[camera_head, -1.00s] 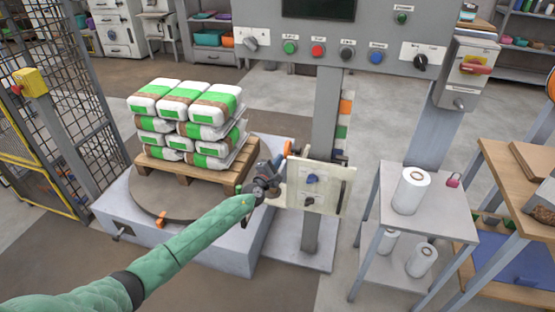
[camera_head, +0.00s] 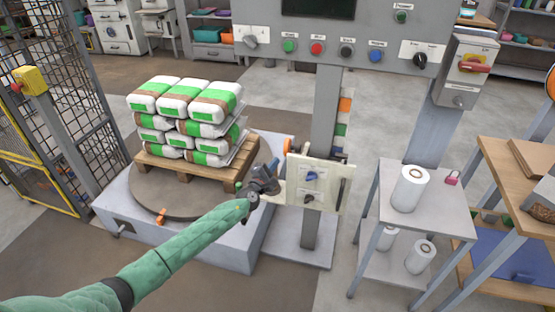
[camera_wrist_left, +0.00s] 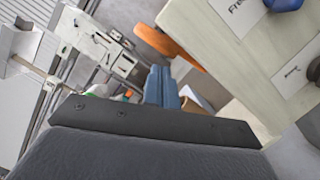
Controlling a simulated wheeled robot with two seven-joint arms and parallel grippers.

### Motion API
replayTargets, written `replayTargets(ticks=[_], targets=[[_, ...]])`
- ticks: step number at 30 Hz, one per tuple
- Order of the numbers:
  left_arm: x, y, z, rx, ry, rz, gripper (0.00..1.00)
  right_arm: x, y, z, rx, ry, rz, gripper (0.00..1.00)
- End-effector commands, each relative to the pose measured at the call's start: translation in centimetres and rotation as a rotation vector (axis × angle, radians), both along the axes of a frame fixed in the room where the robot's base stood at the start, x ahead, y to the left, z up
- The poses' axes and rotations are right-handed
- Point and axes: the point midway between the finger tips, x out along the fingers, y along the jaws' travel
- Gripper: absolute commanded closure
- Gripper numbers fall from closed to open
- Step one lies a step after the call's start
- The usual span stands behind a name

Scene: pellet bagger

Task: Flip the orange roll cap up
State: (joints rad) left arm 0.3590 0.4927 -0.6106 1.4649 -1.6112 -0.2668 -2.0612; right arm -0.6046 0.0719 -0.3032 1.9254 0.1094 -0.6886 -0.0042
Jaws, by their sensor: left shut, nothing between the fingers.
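An orange part (camera_head: 287,145), which looks like the roll cap, shows just above the top left corner of a pale control panel (camera_head: 297,187). In the left wrist view the orange part (camera_wrist_left: 165,44) is a slanted bar beside the panel edge. My left gripper (camera_head: 274,165) is beside the panel's left side, a little below the orange part. Its blue-grey fingers (camera_wrist_left: 161,86) are shut and empty, pointing toward the orange part, with a gap in the wrist picture. My right gripper is not in view.
The panel carries a blue knob (camera_head: 311,176) and a dark knob. A pallet (camera_head: 190,170) of stacked bags stands on a turntable behind my left arm. A grey post (camera_head: 322,120) rises behind the panel. A small table (camera_head: 440,208) with a white roll stands right.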

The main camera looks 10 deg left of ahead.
Motion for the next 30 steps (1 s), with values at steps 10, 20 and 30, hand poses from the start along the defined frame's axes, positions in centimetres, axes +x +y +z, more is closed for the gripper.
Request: replayTargets(ticks=[10,20,30], targets=[[-3.7,1.1,-0.4,0.001,-0.001,0.001,1.0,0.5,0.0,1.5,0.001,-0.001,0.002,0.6],[-4.1,1.2,-0.5,0.001,0.0,0.002,1.0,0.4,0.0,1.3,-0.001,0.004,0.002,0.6],[-4.1,1.2,-0.5,-0.017,0.004,0.0,1.0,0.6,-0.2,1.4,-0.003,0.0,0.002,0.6]])
